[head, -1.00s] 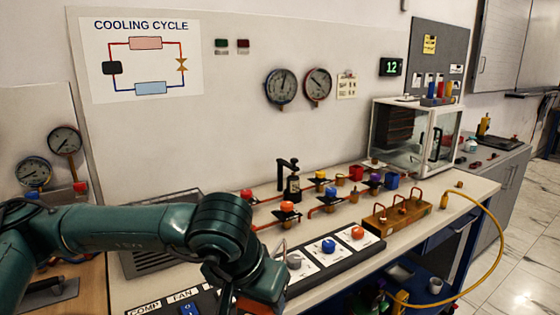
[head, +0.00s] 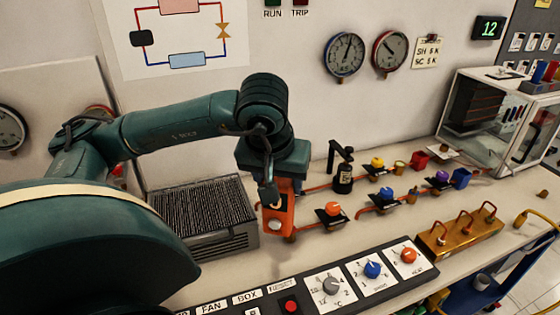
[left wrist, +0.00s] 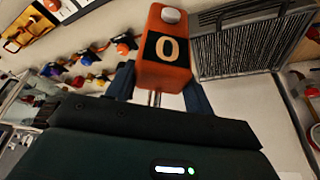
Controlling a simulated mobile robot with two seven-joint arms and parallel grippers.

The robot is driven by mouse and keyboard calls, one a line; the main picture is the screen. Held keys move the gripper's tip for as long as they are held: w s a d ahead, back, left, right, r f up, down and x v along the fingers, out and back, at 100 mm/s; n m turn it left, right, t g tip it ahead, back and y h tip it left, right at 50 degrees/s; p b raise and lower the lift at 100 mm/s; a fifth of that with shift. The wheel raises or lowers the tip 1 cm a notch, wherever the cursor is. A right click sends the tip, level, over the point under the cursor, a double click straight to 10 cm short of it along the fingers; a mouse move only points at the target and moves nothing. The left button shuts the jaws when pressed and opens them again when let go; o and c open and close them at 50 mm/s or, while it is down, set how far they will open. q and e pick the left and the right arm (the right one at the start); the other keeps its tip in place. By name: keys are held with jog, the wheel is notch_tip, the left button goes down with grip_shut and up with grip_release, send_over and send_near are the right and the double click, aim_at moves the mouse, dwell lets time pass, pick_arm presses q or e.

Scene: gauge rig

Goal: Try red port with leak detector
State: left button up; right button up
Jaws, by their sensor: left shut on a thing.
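My left gripper (head: 275,190) is shut on the orange leak detector (head: 278,220) and holds it upright over the bench, at the left end of the copper pipes. In the left wrist view the leak detector (left wrist: 165,58) shows a display reading 0 and a grey knob, between the gripper's fingers (left wrist: 158,85). I cannot tell whether the detector's lower end touches the pipe or bench. The red port is not clearly seen; the gripper and detector cover that part of the pipes. My right gripper is not in view.
Valves with orange (head: 333,209), blue (head: 387,193), yellow (head: 377,162) and purple (head: 442,176) knobs stand right of the detector. A black fitting (head: 342,180) rises behind. A finned grille unit (head: 205,215) stands left. The control panel (head: 310,292) runs along the front.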

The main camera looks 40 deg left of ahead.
aim_at(279, 212)
pick_arm(q)
notch_tip(279, 212, down, 5)
jog(key=shift+s+d+f+b, duration=0.1)
jog(key=shift+s+f+b, duration=0.05)
jog(key=shift+b, duration=1.1)
jog(key=shift+f+b, duration=0.7)
jog(key=shift+f, duration=0.55)
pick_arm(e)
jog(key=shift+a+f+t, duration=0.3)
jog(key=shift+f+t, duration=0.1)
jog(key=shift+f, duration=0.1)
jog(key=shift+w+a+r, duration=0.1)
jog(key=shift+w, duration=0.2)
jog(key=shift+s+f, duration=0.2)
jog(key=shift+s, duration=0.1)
